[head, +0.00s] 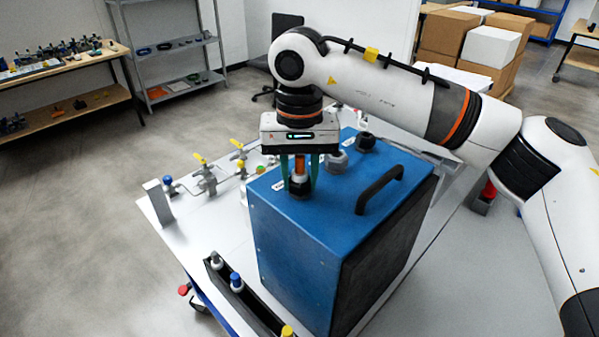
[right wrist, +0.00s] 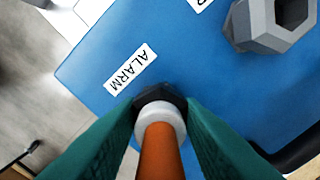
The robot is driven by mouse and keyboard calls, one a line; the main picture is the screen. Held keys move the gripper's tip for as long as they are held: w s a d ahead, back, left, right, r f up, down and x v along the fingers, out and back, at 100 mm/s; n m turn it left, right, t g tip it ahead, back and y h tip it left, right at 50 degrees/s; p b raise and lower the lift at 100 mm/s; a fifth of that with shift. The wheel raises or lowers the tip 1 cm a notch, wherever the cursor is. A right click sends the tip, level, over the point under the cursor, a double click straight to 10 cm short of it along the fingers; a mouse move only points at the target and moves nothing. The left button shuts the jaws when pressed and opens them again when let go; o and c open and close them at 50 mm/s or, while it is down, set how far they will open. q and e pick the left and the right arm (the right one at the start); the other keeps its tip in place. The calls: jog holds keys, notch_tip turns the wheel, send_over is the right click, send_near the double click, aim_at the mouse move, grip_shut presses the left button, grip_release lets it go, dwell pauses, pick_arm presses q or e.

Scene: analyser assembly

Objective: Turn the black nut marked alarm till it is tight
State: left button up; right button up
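The black nut (right wrist: 158,98) sits on the blue box's top next to the printed ALARM label (right wrist: 131,70). A white collar (right wrist: 163,112) and an orange cable or stem (right wrist: 163,155) rise from it. My right gripper (head: 300,190) points straight down over the box's near left corner. Its green fingers stand on both sides of the black nut and appear to touch it; the right wrist view shows the fingertips (right wrist: 160,104) against its flanks. The orange part stands upright between the fingers. The nut's underside and threads are hidden. My left gripper is not in view.
The blue box (head: 295,250) stands on a white table. A grey hex fitting (head: 337,160), a black fitting (head: 366,142) and a black handle (head: 380,189) rise from its top. Yellow-handled valves (head: 205,175) stand behind left; a black rack (head: 245,297) with capped bottles lies in front.

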jog(key=shift+c, duration=0.5)
jog(key=shift+m+b, duration=0.4)
jog(key=shift+m, duration=0.5)
jog(key=m+b, duration=0.1)
jog(key=m, duration=0.4)
jog(key=shift+f, duration=0.1)
jog(key=o, duration=0.9)
jog(key=shift+m, duration=0.4)
notch_tip(320, 180, up, 10)
jog(key=p, duration=0.7)
jog(key=shift+r, duration=0.2)
jog(key=shift+f, duration=0.1)
